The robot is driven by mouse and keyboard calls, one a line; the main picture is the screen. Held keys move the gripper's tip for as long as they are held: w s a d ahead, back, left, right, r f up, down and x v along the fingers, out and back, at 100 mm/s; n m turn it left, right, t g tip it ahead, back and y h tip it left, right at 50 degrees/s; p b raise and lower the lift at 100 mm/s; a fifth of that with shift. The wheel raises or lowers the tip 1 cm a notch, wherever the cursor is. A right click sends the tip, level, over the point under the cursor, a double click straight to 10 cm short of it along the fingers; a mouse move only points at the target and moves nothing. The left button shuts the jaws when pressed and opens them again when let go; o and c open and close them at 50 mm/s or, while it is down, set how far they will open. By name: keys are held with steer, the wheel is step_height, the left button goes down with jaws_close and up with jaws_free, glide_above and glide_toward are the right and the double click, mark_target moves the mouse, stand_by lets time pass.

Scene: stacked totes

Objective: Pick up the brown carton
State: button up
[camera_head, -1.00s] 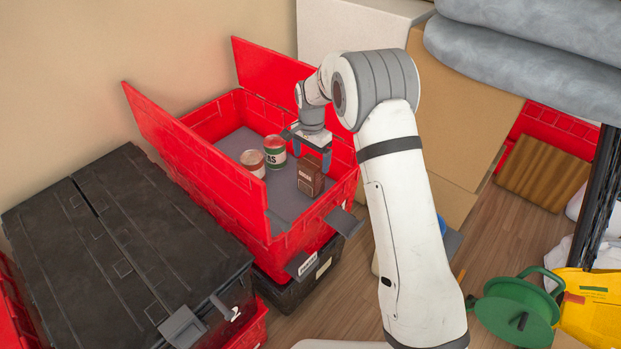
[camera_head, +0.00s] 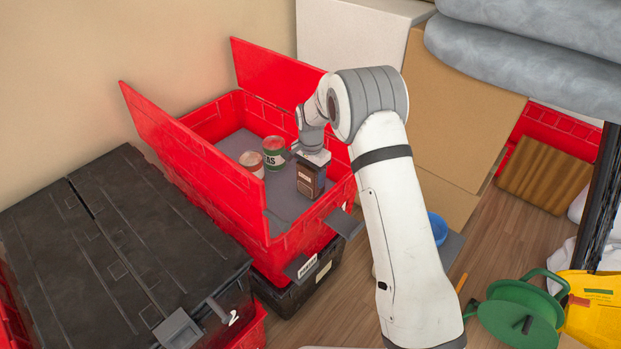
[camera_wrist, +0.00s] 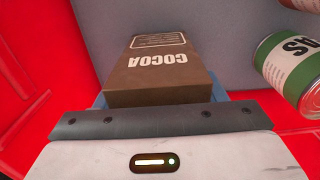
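The brown carton (camera_head: 309,182), lettered COCOA, stands upright in the red tote (camera_head: 203,196), near its right wall. My gripper (camera_head: 313,160) points down right over the carton's top. In the wrist view the carton (camera_wrist: 162,72) rises from the gripper's edge, with blue finger parts (camera_wrist: 216,88) showing close along both sides. The fingers are around the carton, but whether they press on it is not clear. Their tips are hidden. The carton appears to rest on the tote floor.
The tote's two lid flaps (camera_head: 190,150) stand open. A closed black tote (camera_head: 120,255) is at lower left. The tote's grey floor is clear in front of the cans.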

steer(key=c, duration=0.5)
